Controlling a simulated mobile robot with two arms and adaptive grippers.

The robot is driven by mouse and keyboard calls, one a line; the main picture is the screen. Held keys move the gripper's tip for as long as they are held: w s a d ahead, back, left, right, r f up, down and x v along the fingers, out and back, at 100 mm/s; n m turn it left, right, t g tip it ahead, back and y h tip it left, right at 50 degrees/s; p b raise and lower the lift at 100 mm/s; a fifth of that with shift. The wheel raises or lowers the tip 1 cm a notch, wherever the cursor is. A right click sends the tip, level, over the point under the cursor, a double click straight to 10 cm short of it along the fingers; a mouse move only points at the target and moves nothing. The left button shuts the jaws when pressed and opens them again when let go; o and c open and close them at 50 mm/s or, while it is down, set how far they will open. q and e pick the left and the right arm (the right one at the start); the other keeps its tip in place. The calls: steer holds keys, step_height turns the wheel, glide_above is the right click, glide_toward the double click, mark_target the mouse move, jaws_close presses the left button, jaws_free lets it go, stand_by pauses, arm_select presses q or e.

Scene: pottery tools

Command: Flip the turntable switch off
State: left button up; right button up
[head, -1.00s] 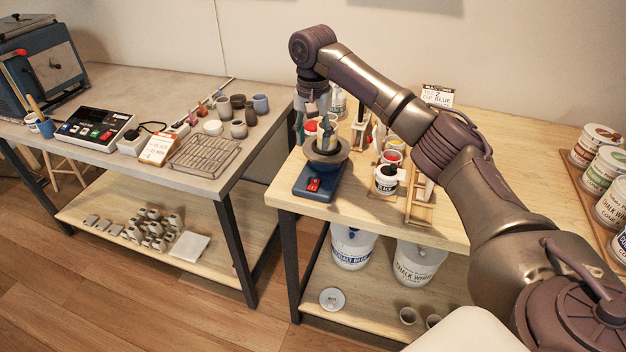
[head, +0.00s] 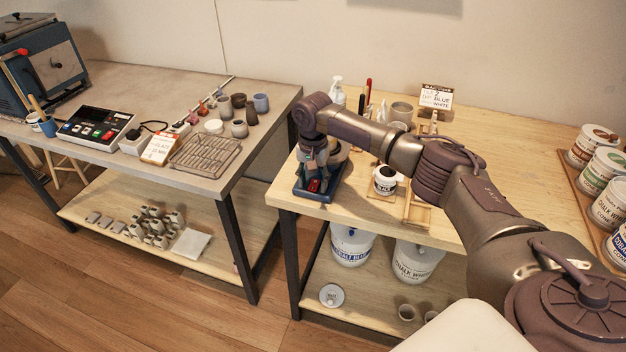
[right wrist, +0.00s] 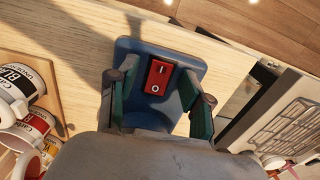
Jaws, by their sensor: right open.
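The blue turntable (head: 327,194) stands at the front left corner of the right-hand wooden table. Its red rocker switch (head: 314,185) is on the front of the base, and it also shows in the right wrist view (right wrist: 158,77) with a bar mark and a round mark. I cannot tell which side is pressed in. My right gripper (head: 315,178) is open and points down over the switch. In the right wrist view its fingers (right wrist: 160,90) stand apart on either side of the switch, holding nothing. My arm hides most of the turntable's bowl. My left gripper is out of view.
A black-labelled glaze jar (head: 385,180) stands right of the turntable, by a wooden rack (head: 416,208). Cups show at the left of the right wrist view. A grey table (head: 225,180) with a wire rack (head: 205,155) is to the left, across a gap.

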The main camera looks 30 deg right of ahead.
jaws_close()
steer(key=shift+w+d+r+g+y+p, duration=0.15)
steer(key=shift+r+g+y+p, duration=0.15)
steer(key=shift+p, duration=0.25)
steer(key=shift+w+f+g+y, duration=0.15)
steer(key=shift+g+y, duration=0.15)
steer(key=shift+y, duration=0.1)
steer(key=shift+d+b, duration=0.1)
steer(key=shift+b, duration=0.25)
steer(key=shift+g+y, duration=0.3)
steer(key=shift+y, duration=0.2)
